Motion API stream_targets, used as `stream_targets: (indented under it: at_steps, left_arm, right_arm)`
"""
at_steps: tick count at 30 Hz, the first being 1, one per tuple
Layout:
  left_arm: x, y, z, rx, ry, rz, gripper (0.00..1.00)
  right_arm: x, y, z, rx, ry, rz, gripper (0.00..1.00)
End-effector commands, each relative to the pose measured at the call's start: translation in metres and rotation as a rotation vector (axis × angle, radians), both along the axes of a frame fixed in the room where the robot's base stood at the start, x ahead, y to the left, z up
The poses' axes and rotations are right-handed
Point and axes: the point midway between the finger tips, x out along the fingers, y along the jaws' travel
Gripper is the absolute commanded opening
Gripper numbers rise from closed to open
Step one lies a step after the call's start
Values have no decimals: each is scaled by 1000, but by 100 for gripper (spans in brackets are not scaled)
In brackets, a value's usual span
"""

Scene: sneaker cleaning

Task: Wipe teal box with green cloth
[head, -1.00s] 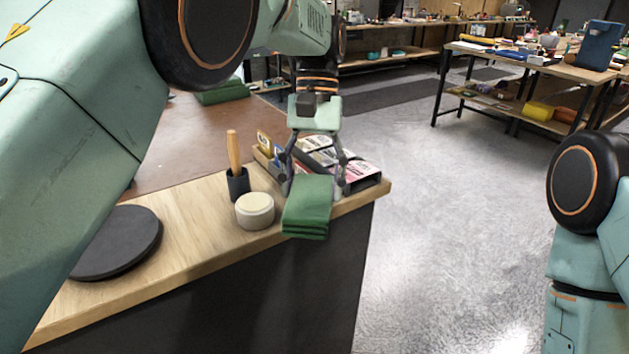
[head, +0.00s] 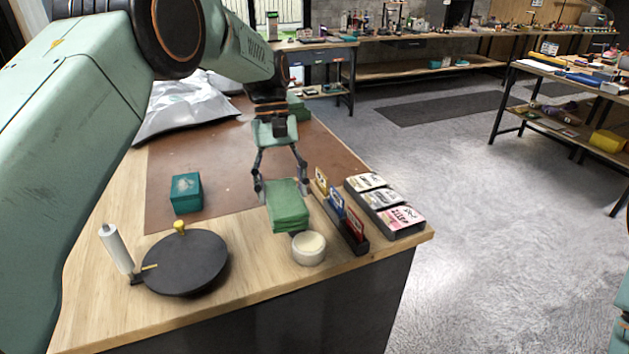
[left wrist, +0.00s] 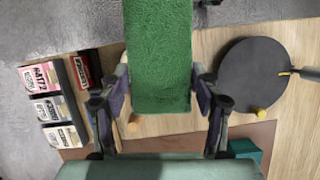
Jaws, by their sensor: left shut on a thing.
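The teal box (head: 186,193) sits on the brown mat, toward the left of the worktable in the head view. Part of it shows at the lower right in the left wrist view (left wrist: 248,150). My left gripper (head: 281,188) is shut on the folded green cloth (head: 288,206) and holds it over the table, to the right of the box and apart from it. The cloth fills the upper middle of the left wrist view (left wrist: 158,55), between my fingers (left wrist: 160,98). My right gripper is in neither view.
A black round turntable (head: 188,264) with a yellow knob lies in front of the box, beside a white roller (head: 116,247). A round white tin (head: 308,248), a card rack (head: 340,215) and a black tray of boxes (head: 384,205) stand at the right. A silver bag (head: 184,104) lies behind.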

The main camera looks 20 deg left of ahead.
Motion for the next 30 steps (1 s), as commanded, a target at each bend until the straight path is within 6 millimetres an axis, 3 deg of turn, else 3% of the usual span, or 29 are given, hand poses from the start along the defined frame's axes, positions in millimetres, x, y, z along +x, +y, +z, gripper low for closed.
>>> stream_targets:
  at_steps: [1,8,15,24,30]
  left_arm:
    - [2,16,8,-4,2,78,38]
    - [9,87,5,-4,4,489,38]
    - [8,175,-5,-5,5,1076,38]
    - [12,263,-22,-3,1,1791,38]
    - [27,289,-25,-2,-2,2125,38]
  right_arm:
    - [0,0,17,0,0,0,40]
    - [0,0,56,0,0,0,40]
    - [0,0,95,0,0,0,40]
    - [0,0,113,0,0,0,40]
    - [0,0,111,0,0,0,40]
